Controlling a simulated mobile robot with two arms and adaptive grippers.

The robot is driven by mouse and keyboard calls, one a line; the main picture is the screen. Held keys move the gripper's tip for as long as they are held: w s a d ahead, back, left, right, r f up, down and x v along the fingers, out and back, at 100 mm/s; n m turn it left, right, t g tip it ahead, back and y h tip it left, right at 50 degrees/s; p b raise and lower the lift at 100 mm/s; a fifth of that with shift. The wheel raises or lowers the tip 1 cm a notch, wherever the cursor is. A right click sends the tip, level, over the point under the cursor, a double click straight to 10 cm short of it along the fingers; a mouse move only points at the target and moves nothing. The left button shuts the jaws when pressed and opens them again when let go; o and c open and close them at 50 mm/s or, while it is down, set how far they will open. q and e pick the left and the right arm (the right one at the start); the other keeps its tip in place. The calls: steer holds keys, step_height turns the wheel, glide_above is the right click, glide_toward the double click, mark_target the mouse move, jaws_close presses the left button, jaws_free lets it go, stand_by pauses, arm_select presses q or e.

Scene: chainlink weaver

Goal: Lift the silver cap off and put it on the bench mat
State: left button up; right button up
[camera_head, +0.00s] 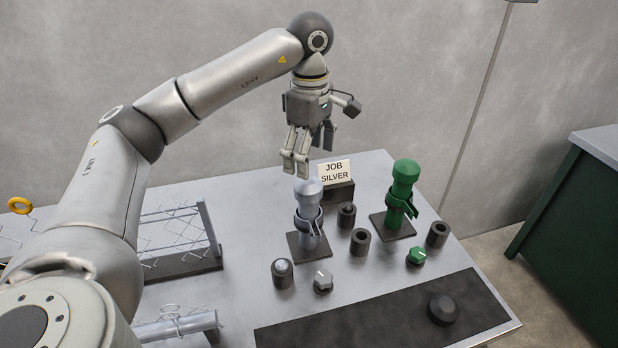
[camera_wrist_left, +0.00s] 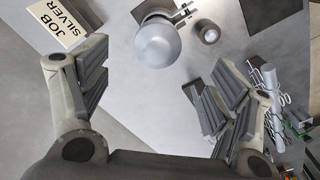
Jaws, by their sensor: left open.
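The silver cap (camera_head: 308,188) is a rounded top on an upright silver post (camera_head: 308,215) that stands on a dark square base. From above, in the left wrist view, the cap (camera_wrist_left: 157,42) shows as a grey dome. My left gripper (camera_head: 296,166) points down just above and slightly left of the cap, its fingers apart and empty. In the wrist view the left gripper (camera_wrist_left: 158,88) has the dome ahead of its fingers, not between them. The bench mat (camera_head: 345,330) is a dark strip along the front of the bench. My right gripper is not in view.
A green capped post (camera_head: 403,200) stands to the right. A sign (camera_head: 334,172) reads JOB SILVER. Several dark cups and small knobs stand between posts and mat. A dark knob (camera_head: 443,310) sits on the mat's right part; its left part is clear. Wire-mesh racks (camera_head: 180,240) stand left.

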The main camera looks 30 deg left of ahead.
mark_target(312, 181)
arm_select(q)
step_height(312, 181, down, 2)
steer(key=shift+s+f, duration=0.1)
steer(key=shift+f, duration=0.35)
steer(key=shift+w+f+p, duration=0.2)
steer(key=shift+f+p, duration=0.15)
steer(key=shift+p, duration=0.1)
steer(key=f, duration=0.1)
steer(key=f+p, duration=0.1)
steer(key=f, duration=0.1)
steer(key=shift+d+f+p, duration=0.25)
steer(key=shift+p, duration=0.15)
steer(key=shift+f, duration=0.55)
steer(key=c, duration=0.9)
steer(key=shift+c, duration=1.1)
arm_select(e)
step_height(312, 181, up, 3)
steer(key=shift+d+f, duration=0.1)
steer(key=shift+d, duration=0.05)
arm_select(q)
steer(key=shift+w+r, duration=0.1)
